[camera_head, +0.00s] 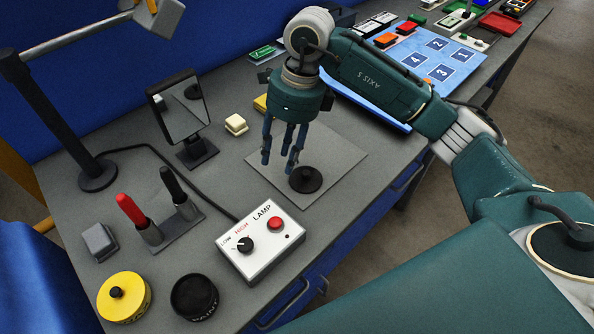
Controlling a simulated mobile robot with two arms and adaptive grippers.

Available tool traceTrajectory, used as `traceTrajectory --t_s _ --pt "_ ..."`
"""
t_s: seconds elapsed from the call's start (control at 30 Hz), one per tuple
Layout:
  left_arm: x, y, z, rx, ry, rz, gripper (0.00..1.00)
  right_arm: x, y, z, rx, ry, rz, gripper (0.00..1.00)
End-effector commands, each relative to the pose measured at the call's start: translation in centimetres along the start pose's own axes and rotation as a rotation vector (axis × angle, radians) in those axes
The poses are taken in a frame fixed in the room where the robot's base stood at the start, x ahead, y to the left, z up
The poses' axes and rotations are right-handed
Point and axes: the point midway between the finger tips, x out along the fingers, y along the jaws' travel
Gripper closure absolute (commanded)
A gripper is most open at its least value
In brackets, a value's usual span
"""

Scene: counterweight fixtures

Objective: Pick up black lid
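A round black lid (306,180) with a small knob on top lies on the grey square mat (340,163), near its front edge. My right gripper (279,161) points down over the mat, just left of and behind the lid in the picture. Its dark blue fingers are apart with nothing seen between them, and they look clear of the lid. My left gripper is not in view.
A LAMP control box (262,243) stands in front of the mat. A black paint pot (194,297) and a yellow lidded pot (124,297) stand front left. A black mirror-like panel (180,107) stands behind. A blue numbered board (425,60) lies back right.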

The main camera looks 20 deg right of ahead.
Motion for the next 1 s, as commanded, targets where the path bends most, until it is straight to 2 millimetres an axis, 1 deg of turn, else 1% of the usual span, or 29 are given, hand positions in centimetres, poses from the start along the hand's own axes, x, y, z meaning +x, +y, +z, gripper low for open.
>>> traceTrajectory --t_s 0.03,0.1,0.17,0.23,0.5,0.67,0.77,0.87,0.9,1.0 --pt "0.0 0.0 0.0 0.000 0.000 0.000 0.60 -1.1 -2.0 -1.5 0.023 0.059 -0.060 0.63" --pt "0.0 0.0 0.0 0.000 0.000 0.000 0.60 -2.2 -3.7 -3.2 0.050 0.120 -0.114 0.63" --pt "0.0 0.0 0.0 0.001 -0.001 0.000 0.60 -2.6 -4.5 -4.0 0.064 0.153 -0.138 0.63" --pt "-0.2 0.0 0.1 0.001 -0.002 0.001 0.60 -2.3 -4.9 -4.6 0.071 0.169 -0.148 0.63" --pt "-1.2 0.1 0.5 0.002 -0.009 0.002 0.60 1.6 -5.3 -5.3 0.071 0.170 -0.146 0.63" --pt "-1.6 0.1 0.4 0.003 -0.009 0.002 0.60 2.7 -5.4 -5.4 0.069 0.168 -0.146 0.63" --pt "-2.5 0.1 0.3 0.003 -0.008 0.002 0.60 3.7 -5.4 -5.6 0.069 0.170 -0.143 0.63" --pt "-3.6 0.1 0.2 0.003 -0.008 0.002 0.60 5.2 -5.5 -5.8 0.069 0.170 -0.143 0.63" --pt "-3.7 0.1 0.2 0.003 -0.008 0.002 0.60 5.9 -5.6 -5.9 0.069 0.170 -0.143 0.63" --pt "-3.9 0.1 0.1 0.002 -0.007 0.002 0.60 7.1 -5.9 -6.1 0.069 0.168 -0.146 0.63"
